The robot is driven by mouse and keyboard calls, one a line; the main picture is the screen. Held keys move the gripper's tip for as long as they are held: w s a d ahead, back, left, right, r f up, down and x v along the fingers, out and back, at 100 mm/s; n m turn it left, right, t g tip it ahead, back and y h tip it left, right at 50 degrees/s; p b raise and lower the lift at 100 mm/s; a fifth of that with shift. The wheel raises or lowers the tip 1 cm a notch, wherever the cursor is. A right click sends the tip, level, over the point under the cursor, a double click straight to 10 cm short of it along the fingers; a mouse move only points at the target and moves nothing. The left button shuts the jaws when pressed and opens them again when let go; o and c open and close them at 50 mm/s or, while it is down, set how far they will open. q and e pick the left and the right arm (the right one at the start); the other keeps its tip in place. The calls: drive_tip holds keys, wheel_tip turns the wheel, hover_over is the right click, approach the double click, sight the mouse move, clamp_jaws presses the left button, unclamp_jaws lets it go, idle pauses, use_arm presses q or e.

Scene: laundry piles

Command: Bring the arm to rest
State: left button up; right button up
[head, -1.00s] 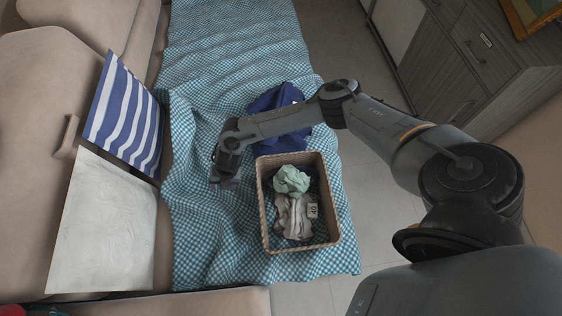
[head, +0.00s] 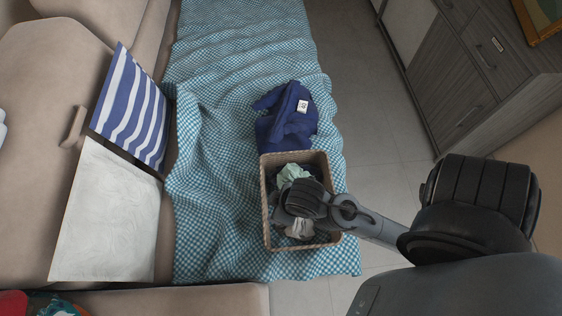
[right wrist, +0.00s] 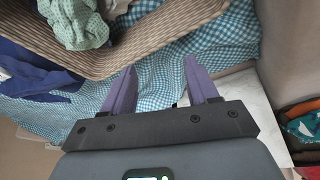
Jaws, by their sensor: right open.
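My right arm reaches in from the right in the head view, and its dark forward links cover part of the wicker basket (head: 264,215). The gripper's fingers cannot be made out there. In the right wrist view my right gripper (right wrist: 160,80) is open, with two purple fingers spread and nothing between them. The basket's woven wall (right wrist: 150,38) shows beyond the fingers, apart from them. A pale green cloth (right wrist: 75,22) lies in the basket; it also shows in the head view (head: 292,172). My left gripper is not in view.
The basket stands on a blue checkered cover (head: 215,215). A dark blue garment (head: 285,115) lies behind it. A striped pillow (head: 130,110) and a white pillow (head: 105,215) lean at left. Grey drawers (head: 470,75) stand at upper right, with bare floor (head: 375,140) between.

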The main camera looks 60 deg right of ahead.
drive_tip(key=shift+s+d+m, duration=0.3)
drive_tip(key=shift+s+d, duration=0.3)
drive_tip(key=shift+s, duration=0.05)
drive_tip(key=shift+r, duration=0.15)
wheel_tip(320, 180, up, 48)
drive_tip(key=p, duration=4.8)
